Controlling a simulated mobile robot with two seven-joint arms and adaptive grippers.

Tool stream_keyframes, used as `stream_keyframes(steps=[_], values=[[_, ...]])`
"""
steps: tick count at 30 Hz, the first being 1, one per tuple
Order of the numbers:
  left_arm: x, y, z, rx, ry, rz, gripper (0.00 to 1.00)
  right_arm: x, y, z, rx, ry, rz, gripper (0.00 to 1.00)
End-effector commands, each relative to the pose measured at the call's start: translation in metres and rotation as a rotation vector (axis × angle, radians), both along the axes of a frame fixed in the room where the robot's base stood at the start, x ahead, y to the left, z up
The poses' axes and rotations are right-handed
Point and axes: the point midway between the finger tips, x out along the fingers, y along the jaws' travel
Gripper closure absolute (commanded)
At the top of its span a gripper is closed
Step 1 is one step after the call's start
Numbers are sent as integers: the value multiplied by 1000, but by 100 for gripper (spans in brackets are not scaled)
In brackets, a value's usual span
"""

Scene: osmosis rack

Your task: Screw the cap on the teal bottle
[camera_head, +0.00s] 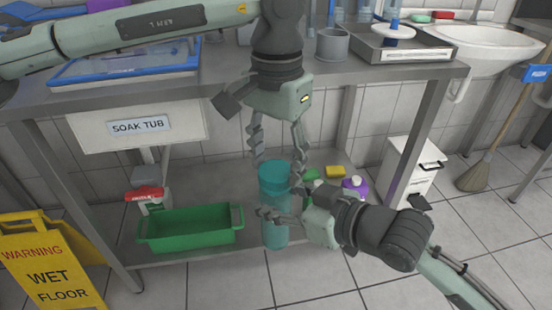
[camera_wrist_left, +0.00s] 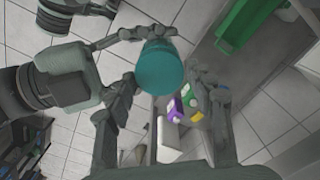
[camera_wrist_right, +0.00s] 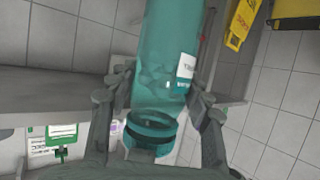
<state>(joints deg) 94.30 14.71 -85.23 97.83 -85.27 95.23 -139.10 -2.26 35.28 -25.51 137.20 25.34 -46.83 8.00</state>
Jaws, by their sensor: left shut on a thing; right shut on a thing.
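The teal bottle (camera_head: 275,215) is upright at the front edge of the lower shelf; it also shows in the right wrist view (camera_wrist_right: 165,65), with a white label. My right gripper (camera_head: 280,217) reaches in from the right and is shut around the bottle's body. A darker teal cap (camera_head: 273,173) is at the bottle's top. My left gripper (camera_head: 277,163) points down from above, its fingers on either side of the cap and shut on it. In the left wrist view, the cap (camera_wrist_left: 161,65) is a round teal disc. I cannot tell how the threads sit.
A green tub (camera_head: 190,230) and a red-topped container (camera_head: 147,197) are on the lower shelf to the left. A purple bottle (camera_head: 355,187) and a yellow sponge (camera_head: 335,171) are behind my right gripper. The metal table (camera_head: 225,75) is above. A yellow wet-floor sign (camera_head: 45,265) stands front left.

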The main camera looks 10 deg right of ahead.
Motion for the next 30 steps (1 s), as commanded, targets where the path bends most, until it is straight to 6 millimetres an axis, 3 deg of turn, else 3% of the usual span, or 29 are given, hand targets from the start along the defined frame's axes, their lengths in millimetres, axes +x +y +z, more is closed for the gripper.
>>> stream_keyframes(steps=[6, 16, 17, 22, 30], values=[[-1, -1, 0, 0, -1, -332, 56, 0, 0, -1, -1, 2, 0, 100], [-1, -1, 0, 0, -1, -379, 56, 0, 0, -1, -1, 2, 0, 100], [-1, -1, 0, 0, -1, -379, 46, 0, 0, -1, -1, 2, 0, 100], [-1, -1, 0, 0, -1, -378, 26, 0, 0, -1, -1, 2, 0, 100], [-1, -1, 0, 0, -1, -377, 26, 0, 0, 0, -1, 1, 0, 100]])
